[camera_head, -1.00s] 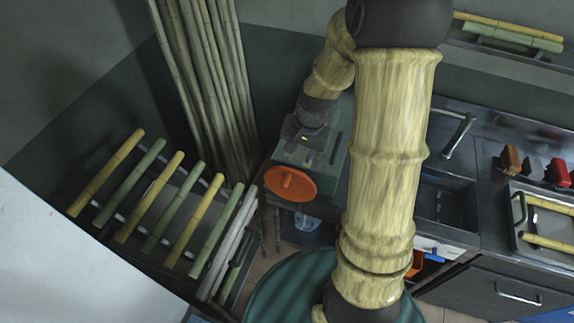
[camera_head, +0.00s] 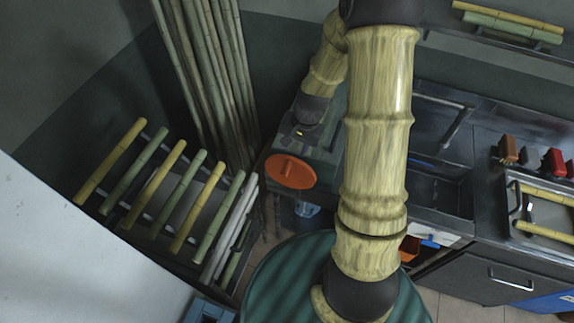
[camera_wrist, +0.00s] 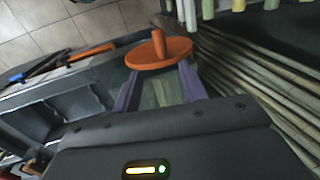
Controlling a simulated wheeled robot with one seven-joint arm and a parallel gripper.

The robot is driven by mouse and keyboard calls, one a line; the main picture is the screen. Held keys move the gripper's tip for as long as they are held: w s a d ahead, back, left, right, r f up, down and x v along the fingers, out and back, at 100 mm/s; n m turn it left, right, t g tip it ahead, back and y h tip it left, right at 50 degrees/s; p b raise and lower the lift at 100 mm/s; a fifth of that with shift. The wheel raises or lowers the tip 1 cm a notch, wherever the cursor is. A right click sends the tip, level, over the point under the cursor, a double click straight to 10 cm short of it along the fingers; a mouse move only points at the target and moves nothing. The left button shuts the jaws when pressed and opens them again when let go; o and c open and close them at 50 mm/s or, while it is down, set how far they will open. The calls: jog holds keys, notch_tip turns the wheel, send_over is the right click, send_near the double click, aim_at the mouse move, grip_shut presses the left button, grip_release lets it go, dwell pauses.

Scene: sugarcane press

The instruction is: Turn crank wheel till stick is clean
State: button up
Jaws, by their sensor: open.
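The orange crank wheel (camera_head: 291,172) is on the front of the dark green press (camera_head: 325,150), left of my arm in the head view. In the wrist view the wheel (camera_wrist: 150,55) shows from above, with a peg handle standing out from its face. I cannot tell if a fingertip touches the wheel. In the head view my wrist is over the press and hides part of it. No stick shows in the press.
A rack of yellow and green cane pieces (camera_head: 152,185) stands at left, with tall canes (camera_head: 205,75) behind. A sink (camera_head: 440,190) and a tray with cane (camera_head: 545,212) lie at right. A green round surface (camera_head: 275,285) is in front of the press.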

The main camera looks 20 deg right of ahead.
aim_at(286, 169)
jog(key=f+p, duration=0.1)
jog(key=f, duration=0.3)
jog(key=w+a+f+p, duration=0.1)
jog(key=f, duration=0.3)
jog(key=a+f+p, duration=0.1)
jog(key=f, duration=0.3)
jog(key=shift+w+f, duration=0.25)
jog(key=shift+f, duration=0.05)
grip_shut()
